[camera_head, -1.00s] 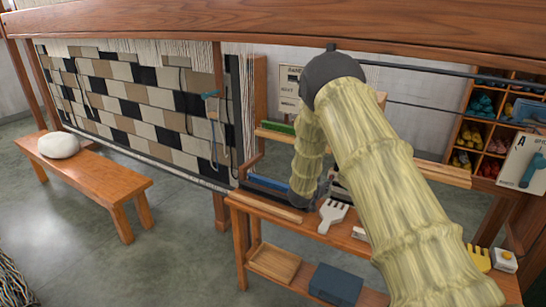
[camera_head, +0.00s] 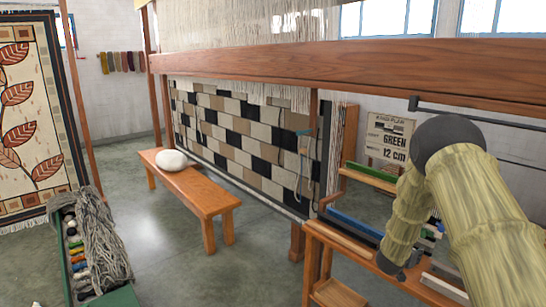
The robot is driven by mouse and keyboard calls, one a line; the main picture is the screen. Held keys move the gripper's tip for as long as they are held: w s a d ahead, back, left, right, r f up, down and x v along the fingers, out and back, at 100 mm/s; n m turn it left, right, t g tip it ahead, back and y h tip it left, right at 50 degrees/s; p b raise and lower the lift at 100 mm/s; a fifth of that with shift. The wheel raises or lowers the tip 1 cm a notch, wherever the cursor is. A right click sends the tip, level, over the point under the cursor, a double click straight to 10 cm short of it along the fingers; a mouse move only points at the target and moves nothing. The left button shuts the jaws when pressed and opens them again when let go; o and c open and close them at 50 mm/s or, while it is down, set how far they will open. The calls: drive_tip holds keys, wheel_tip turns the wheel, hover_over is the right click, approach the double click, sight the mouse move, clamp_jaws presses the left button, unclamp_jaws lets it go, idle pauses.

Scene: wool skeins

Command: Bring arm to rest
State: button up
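My arm (camera_head: 490,215), in a pale yellow-green ribbed sleeve, comes in from the lower right and rises to a dark grey elbow joint (camera_head: 447,138). From there it folds down toward the small wooden bench by the loom, ending in a dark part low in the picture. The gripper's fingers do not show; they are hidden behind or below the arm.
The loom's beam (camera_head: 340,68) crosses above a checkered weave (camera_head: 240,140). A wooden bench (camera_head: 200,195) bears a white bundle (camera_head: 171,160). A green crate (camera_head: 122,297) with grey yarn stands lower left. Floor between crate and bench is clear.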

drive_tip(key=shift+n+y, duration=0.6)
drive_tip(key=f, duration=0.1)
drive_tip(key=s+a+f, duration=0.1)
drive_tip(key=f, duration=0.1)
drive_tip(key=a+f, duration=0.1)
drive_tip(key=f, duration=0.1)
drive_tip(key=shift+s+a+f, duration=0.1)
drive_tip(key=shift+s+f, duration=0.15)
drive_tip(key=shift+s, duration=0.05)
drive_tip(key=s+a+f+n+g+y, duration=0.1)
drive_tip(key=s+a+f+n+y, duration=0.1)
drive_tip(key=s+a+f, duration=0.7)
drive_tip(key=s+a+f+n+g+y, duration=0.25)
drive_tip(key=s+f, duration=0.45)
drive_tip(key=s, duration=0.6)
drive_tip(key=s+a+f+n+g+y, duration=0.1)
drive_tip(key=s+a, duration=0.3)
drive_tip(key=s, duration=0.7)
drive_tip(key=s+a+f+n+g+y, duration=0.1)
drive_tip(key=s+a, duration=0.4)
drive_tip(key=s, duration=0.6)
drive_tip(key=s+a+n+g+y, duration=0.1)
drive_tip(key=s+a, duration=0.4)
drive_tip(key=s, duration=0.7)
drive_tip(key=shift+a+f+g+y+p, duration=0.2)
drive_tip(key=shift+f+g+y+p, duration=0.25)
drive_tip(key=shift+g+y, duration=0.55)
drive_tip(key=shift+s+d+h, duration=0.1)
drive_tip(key=shift+s+h, duration=0.05)
drive_tip(key=shift+h, duration=0.1)
